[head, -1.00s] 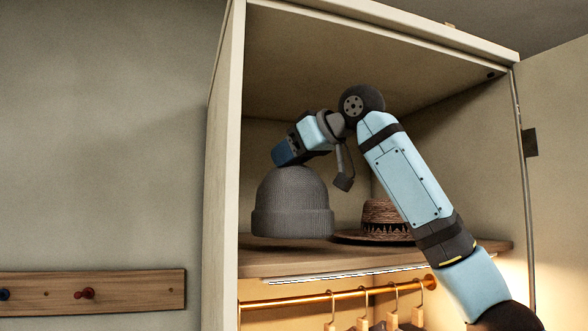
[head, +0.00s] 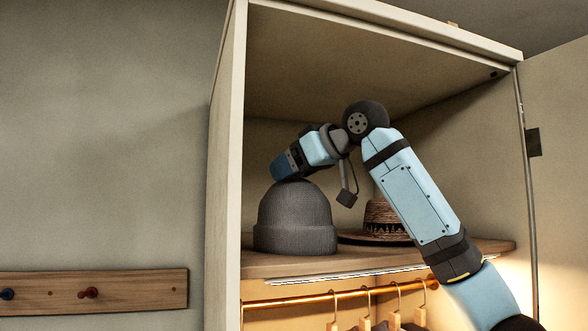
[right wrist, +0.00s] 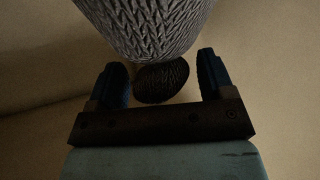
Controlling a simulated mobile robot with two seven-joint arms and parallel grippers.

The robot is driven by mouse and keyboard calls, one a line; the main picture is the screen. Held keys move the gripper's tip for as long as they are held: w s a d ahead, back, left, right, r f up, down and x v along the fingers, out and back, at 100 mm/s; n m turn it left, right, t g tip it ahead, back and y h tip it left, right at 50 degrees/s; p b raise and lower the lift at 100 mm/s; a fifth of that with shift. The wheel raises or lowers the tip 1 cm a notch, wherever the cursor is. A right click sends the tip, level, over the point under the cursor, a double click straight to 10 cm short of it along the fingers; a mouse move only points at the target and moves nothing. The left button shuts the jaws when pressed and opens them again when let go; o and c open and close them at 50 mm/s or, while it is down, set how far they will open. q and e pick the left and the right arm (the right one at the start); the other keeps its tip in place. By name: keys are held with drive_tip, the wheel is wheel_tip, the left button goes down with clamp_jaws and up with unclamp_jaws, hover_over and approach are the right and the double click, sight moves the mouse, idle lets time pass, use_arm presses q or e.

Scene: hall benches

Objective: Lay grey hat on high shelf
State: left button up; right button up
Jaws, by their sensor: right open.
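The grey knitted hat (head: 295,222) stands upright on the high shelf (head: 290,266) inside the cabinet, at its left side, and its brim appears to rest on the board. My right gripper (head: 282,172) is just above the hat's crown, coming in from the right. In the right wrist view its two fingers (right wrist: 162,70) are apart. The hat's ribbed knit (right wrist: 150,22) fills the top of that view, and a dark knitted bump (right wrist: 162,80) shows between the fingers. I cannot tell whether the fingers touch it. My left gripper is not in view.
A brown woven brimmed hat (head: 380,222) lies on the shelf to the right, partly behind my right arm. Below the shelf is a copper rail (head: 330,297) with several hangers. The cabinet's left side panel (head: 226,170) stands close to the grey hat. A peg rack (head: 130,291) hangs on the wall.

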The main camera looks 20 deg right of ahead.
drive_tip(key=shift+s+d+r, duration=0.15)
drive_tip(key=shift+s+d, duration=0.05)
drive_tip(key=shift+s, duration=0.15)
drive_tip(key=b+v, duration=0.4)
drive_tip(key=v, duration=0.7)
